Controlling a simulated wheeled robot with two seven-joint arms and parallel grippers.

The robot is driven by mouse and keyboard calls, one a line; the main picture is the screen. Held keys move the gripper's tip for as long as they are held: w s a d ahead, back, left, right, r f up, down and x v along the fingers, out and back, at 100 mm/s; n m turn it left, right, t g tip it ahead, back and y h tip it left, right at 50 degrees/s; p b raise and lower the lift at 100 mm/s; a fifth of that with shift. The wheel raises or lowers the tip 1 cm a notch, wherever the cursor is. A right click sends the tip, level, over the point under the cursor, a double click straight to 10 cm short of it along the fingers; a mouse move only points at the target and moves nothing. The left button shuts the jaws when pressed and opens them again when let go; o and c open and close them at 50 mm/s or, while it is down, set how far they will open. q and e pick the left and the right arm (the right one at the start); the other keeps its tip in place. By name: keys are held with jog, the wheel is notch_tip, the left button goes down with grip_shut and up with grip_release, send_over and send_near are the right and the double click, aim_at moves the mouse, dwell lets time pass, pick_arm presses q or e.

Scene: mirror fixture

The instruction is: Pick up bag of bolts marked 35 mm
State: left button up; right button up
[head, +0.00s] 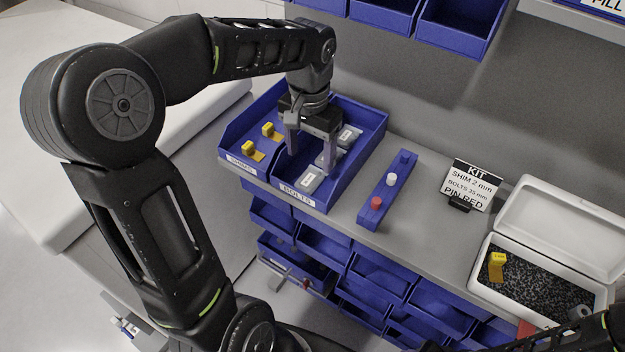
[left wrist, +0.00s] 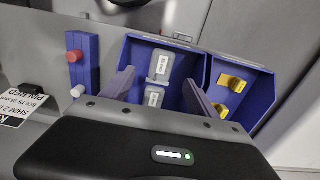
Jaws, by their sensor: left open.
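The blue bin labelled BOLTS (head: 297,196) holds grey bags with white labels. One bag (head: 311,180) lies at the front and another (head: 348,137) farther back. My left gripper (head: 311,160) points down into this bin, open, with its fingers apart over the bags. In the left wrist view two bags, a farther one (left wrist: 161,66) and a nearer one (left wrist: 153,97), show between the spread fingers (left wrist: 158,80). The print on the bag labels is too small to read. Nothing is held.
A SHIMS bin (head: 240,165) with yellow pieces adjoins on the left. A blue pin rack (head: 386,190) and a KIT sign (head: 472,186) reading "BOLTS 35 mm" stand to the right. An open white box (head: 545,285) with a yellow piece is at far right.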

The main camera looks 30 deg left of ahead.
aim_at(309, 178)
pick_arm(q)
jog(key=shift+f, duration=1.2)
jog(key=shift+a, duration=0.1)
jog(key=shift+w+a+f, duration=0.1)
jog(key=shift+f, duration=2.5)
jog(key=c, duration=1.5)
